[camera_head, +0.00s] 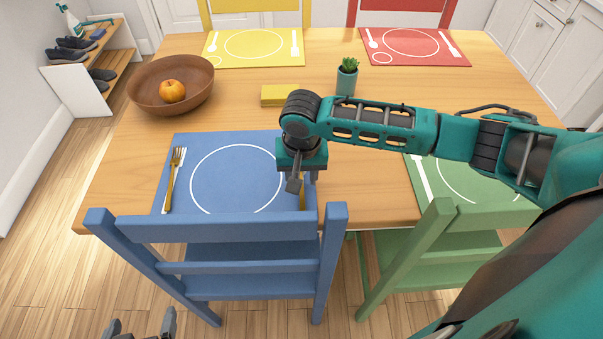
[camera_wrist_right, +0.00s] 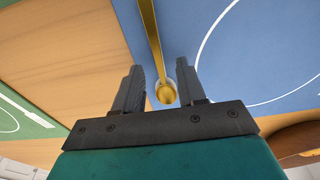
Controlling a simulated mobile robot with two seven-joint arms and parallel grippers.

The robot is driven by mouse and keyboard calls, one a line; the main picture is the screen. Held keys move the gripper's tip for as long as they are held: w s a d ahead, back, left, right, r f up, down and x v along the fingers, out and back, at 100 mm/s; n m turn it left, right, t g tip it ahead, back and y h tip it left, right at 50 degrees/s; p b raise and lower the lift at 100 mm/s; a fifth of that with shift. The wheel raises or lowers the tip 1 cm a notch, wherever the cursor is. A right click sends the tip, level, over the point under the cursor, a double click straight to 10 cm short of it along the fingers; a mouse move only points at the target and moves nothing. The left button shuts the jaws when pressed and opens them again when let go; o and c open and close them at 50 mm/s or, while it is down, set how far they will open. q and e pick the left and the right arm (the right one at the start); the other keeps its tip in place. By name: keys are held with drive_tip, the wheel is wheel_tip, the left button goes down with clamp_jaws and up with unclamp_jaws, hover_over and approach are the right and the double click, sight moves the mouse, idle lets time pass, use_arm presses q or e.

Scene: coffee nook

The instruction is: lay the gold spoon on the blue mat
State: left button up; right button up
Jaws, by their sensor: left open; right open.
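The gold spoon (camera_wrist_right: 152,30) lies on the blue mat near the mat's edge in the right wrist view, its bowl (camera_wrist_right: 166,93) between my right fingers. In the head view only a short gold piece of the spoon (camera_head: 302,197) shows, at the right side of the blue mat (camera_head: 182,150). My right gripper (camera_wrist_right: 159,68) is open above the spoon, fingers apart on both sides; it also shows in the head view (camera_head: 302,182), partly hidden by its own wrist. My left gripper (camera_head: 142,322) is open and empty at the bottom edge, in front of the blue chair.
A gold fork (camera_head: 174,178) lies on the mat's left side. A brown bowl (camera_head: 145,95) holds an orange fruit. A yellow block (camera_head: 285,94) and a potted plant (camera_head: 347,77) stand behind my right arm. The blue chair (camera_head: 215,229) and green chair (camera_head: 425,240) stand at the front.

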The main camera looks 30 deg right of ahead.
wheel_tip(320, 180, up, 12)
drive_tip(key=s+p, duration=0.1)
drive_tip(key=p, duration=0.1)
drive_tip(key=shift+s+a+r, duration=0.2)
drive_tip(key=shift+a+r, duration=0.05)
drive_tip(key=shift+a, duration=0.1)
